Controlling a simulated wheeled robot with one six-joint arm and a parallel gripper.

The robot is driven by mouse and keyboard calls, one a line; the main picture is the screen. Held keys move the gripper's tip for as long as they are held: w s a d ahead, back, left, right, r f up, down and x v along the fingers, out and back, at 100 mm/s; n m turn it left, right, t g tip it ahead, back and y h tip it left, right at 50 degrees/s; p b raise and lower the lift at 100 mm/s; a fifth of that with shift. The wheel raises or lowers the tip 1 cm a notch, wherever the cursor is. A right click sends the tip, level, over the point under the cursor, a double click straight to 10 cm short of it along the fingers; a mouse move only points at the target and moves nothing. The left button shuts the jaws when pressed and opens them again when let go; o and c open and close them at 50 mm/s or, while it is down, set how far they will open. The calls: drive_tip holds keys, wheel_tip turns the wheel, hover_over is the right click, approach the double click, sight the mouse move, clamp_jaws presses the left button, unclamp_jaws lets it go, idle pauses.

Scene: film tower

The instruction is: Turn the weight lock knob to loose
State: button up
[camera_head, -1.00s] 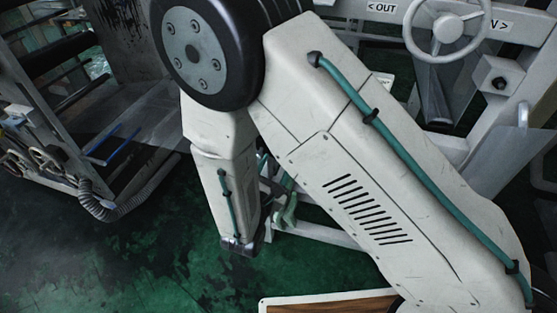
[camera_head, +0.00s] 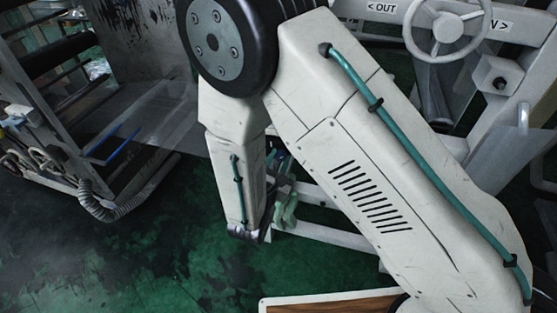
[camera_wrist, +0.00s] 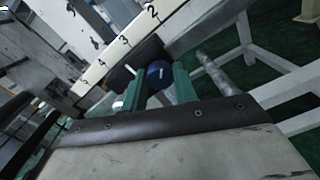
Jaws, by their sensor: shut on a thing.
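The weight lock knob (camera_wrist: 156,77) is a dark blue round knob with a white mark on its face, in the wrist view. My gripper (camera_wrist: 158,82) has green fingers on both sides of the knob and is shut on it. Behind the knob is a black weight (camera_wrist: 123,76), by a pale beam (camera_wrist: 178,27) with a number scale. Part of the knob is hidden by the fingers. In the head view my arm hides the knob.
A grey round bar (camera_wrist: 212,70) and white frame legs (camera_wrist: 246,35) stand right of the knob. In the head view, a white handwheel (camera_head: 447,30) is at the upper right and a ribbed hose (camera_head: 95,203) at the left. Green floor (camera_head: 150,255) is open at lower left.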

drive_tip(key=n, duration=0.4)
drive_tip(key=shift+n, duration=0.3)
drive_tip(key=n, duration=0.4)
drive_tip(key=shift+n, duration=0.3)
drive_tip(key=n, duration=0.4)
drive_tip(key=shift+n+t, duration=0.3)
drive_tip(key=shift+n+y, duration=0.3)
drive_tip(key=shift+n, duration=1.8)
drive_tip(key=o, duration=1)
drive_tip(key=shift+s, duration=0.1)
